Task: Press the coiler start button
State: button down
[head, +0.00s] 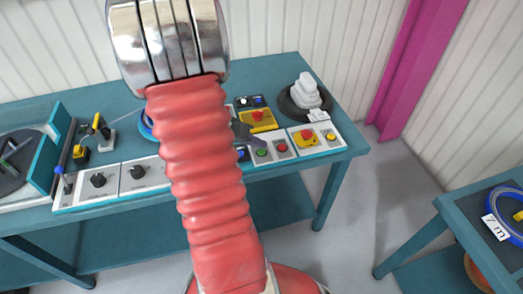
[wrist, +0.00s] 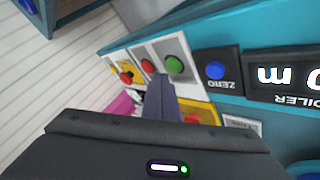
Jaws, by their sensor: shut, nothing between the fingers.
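A green button (head: 262,152), the likely start button, sits on a white panel at the teal bench's front edge; I see no readable label on it. In the wrist view the green button (wrist: 175,65) is just right of and beyond my fingertips. A red button (head: 282,147) is beside it and also shows in the wrist view (wrist: 148,66). My gripper (wrist: 160,80) is shut and empty, its tips pointing at the panel between the two buttons. I cannot tell whether they touch it. In the head view my gripper (head: 250,135) is partly hidden by my red arm.
A red emergency stop on a yellow plate (head: 306,138) is right of the red button. A blue button (wrist: 215,70) marked ZERO adjoins the coiler display (wrist: 285,75). A yellow box (head: 257,119) with a red knob and a black disc with white blocks (head: 305,94) stand behind.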

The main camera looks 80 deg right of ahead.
jog(key=shift+f, duration=0.15)
jog(key=shift+f, duration=0.25)
